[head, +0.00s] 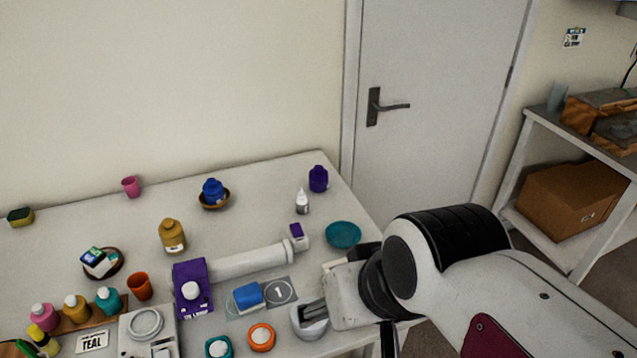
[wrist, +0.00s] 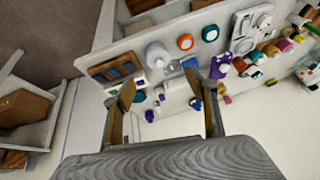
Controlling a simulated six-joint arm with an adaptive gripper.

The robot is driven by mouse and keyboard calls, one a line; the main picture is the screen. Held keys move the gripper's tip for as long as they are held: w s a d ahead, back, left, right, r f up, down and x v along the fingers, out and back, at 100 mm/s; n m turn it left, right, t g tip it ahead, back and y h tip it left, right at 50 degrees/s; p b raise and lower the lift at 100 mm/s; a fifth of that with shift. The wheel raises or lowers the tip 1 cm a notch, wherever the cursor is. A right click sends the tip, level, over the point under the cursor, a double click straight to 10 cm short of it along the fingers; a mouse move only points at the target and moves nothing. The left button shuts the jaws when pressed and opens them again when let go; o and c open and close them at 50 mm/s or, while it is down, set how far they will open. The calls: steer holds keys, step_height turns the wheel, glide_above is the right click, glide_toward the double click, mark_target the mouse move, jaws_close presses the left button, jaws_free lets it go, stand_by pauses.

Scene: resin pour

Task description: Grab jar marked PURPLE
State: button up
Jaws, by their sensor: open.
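A dark purple jar (head: 318,179) stands upright at the back right of the table, near the door side. No writing on it is legible. It also shows, small, between my fingers in the wrist view (wrist: 149,116), well beyond the fingertips. My gripper (head: 312,288) is over the front right of the table, open and empty, nearer the camera than the jar and apart from it. Both fingers are spread in the wrist view (wrist: 168,96).
A white dropper bottle (head: 302,203) and a teal dish (head: 343,234) stand near the jar. A blue jar (head: 213,190) sits in a brown bowl to its left. A purple box-like object (head: 192,287) adjoins a white tube (head: 248,262). The back middle is fairly clear.

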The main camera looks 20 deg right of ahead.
steer(key=w+a+r+m+y, duration=0.1)
steer(key=w+a+m+y, duration=0.2)
steer(key=w, duration=0.4)
steer(key=w+a+r+m+y, duration=0.1)
steer(key=w+a+m, duration=0.2)
steer(key=w+m, duration=0.3)
steer(key=m+t, duration=0.5)
steer(key=m, duration=1)
glide_above(320, 171)
steer(key=s+a, duration=1.1)
steer(key=s, duration=0.1)
step_height(320, 171, down, 6)
steer(key=w+d+f+m+h, duration=0.1)
steer(key=w+d+f+m, duration=0.1)
steer(key=d+f+m, duration=0.1)
steer(key=w+d+f+m+t, duration=0.1)
steer(key=w+d+f+m, duration=0.1)
steer(key=d, duration=0.3)
steer(key=w+d+f+m+t+h, duration=0.1)
steer(key=w+d+f+m, duration=0.1)
steer(key=d+f+m, duration=0.1)
steer(key=shift+w+d+f+m+h, duration=0.3)
steer(key=shift+w+d+f, duration=0.05)
steer(key=shift+d+f, duration=0.15)
steer(key=shift+w+a, duration=0.1)
steer(key=shift+w, duration=0.05)
steer(key=shift+x, duration=1.15)
